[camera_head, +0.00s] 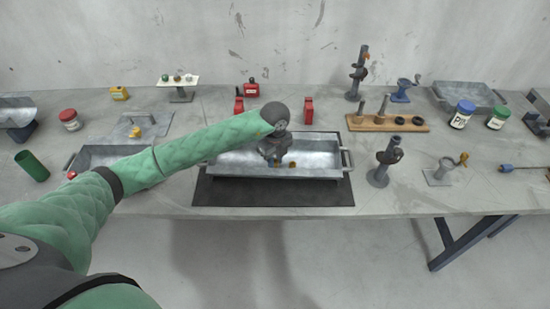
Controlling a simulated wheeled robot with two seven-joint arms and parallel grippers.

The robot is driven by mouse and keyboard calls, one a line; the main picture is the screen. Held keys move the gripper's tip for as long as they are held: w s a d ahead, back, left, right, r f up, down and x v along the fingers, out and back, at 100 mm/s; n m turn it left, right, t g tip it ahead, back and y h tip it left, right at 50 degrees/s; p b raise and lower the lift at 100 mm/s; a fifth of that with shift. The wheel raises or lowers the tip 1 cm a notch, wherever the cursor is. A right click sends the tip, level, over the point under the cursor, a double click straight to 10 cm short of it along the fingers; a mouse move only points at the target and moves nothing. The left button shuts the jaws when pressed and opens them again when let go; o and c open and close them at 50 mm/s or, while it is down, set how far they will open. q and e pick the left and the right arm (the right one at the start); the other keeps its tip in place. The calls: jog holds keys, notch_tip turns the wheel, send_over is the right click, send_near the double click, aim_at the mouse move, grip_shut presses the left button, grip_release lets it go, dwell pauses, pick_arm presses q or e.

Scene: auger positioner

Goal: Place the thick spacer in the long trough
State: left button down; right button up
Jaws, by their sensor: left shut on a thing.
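The long trough (322,160) is a grey metal tray with a handle at each end, on a dark mat in the middle of the table. My left gripper (279,163) reaches in from the left and points down over the trough's middle. It is shut on a small dark piece that fits the thick spacer, but the fingers mostly hide it. I cannot tell whether the piece touches the trough floor. My right gripper is not in view.
A wooden board (365,124) with pegs and dark rings stands behind right of the trough. A dark post stand (379,172) is close to its right end. Another metal tray (97,152) lies left, partly behind my arm. Red blocks (308,110) stand behind.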

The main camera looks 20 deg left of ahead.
aim_at(275, 161)
pick_arm(q)
jog(key=shift+f, duration=0.15)
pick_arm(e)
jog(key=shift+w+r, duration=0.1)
pick_arm(q)
jog(key=c, duration=1.2)
grip_release()
jog(key=shift+c, duration=0.2)
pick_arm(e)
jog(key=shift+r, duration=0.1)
pick_arm(q)
jog(key=shift+r, duration=0.25)
jog(key=shift+r+b, duration=0.25)
jog(key=shift+b, duration=0.05)
jog(key=shift+r+b, duration=0.45)
jog(key=shift+r, duration=0.3)
notch_tip(275, 161, up, 10)
jog(key=b, duration=0.4)
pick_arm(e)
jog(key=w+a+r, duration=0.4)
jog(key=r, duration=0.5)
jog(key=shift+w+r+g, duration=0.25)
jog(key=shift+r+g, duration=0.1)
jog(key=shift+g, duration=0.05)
